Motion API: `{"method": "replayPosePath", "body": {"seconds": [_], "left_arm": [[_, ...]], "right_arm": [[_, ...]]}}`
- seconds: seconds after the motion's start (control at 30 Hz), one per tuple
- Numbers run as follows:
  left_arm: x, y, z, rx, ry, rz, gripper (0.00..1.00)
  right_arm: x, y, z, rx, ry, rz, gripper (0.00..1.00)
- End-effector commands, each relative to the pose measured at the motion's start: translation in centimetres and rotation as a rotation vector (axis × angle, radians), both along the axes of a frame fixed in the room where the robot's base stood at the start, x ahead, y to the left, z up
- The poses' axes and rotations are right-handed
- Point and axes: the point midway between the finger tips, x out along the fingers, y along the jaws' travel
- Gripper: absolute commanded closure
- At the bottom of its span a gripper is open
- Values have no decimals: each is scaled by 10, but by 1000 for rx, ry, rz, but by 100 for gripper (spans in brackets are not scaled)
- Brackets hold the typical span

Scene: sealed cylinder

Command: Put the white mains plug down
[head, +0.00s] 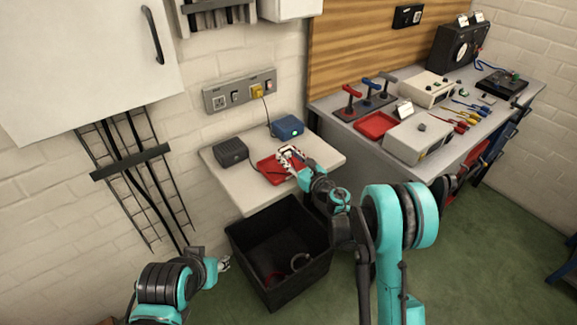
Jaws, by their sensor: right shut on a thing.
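My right gripper (286,158) is over the red tray (268,178) on the small pale shelf. It is shut on the white mains plug, which is small here and hard to tell apart from the pale fingers. I cannot tell whether the plug touches the tray. My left gripper (223,263) hangs low on the left, beside the black bin and away from the shelf. Its fingers are too small to show whether they are open or shut.
A black box (231,151) and a blue box (287,127) stand on the shelf (218,173). A socket panel (240,92) is on the wall behind. A black open bin (262,243) stands below. A grey bench (443,165) with instruments is on the right.

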Motion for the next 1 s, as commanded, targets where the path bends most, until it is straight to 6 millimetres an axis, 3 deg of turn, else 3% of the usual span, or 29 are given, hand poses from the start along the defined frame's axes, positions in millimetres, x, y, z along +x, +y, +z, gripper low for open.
{"method": "replayPosePath", "body": {"seconds": [0.1,0.2,0.47,0.93,0.97,1.0], "left_arm": [[0,0,-14,0,0,0,60],[0,0,-19,0,0,0,60],[0,0,-17,0,0,0,60],[0,0,-18,0,0,0,60],[0,0,-18,0,0,0,60],[0,0,-18,0,0,0,60]], "right_arm": [[0,0,-24,0,0,0,100],[0,0,-34,0,0,0,100],[0,0,-32,0,0,0,100],[-2,0,-47,-4,1,3,100],[-2,0,-47,-4,1,3,62],[-2,1,-47,-4,1,4,52]]}}
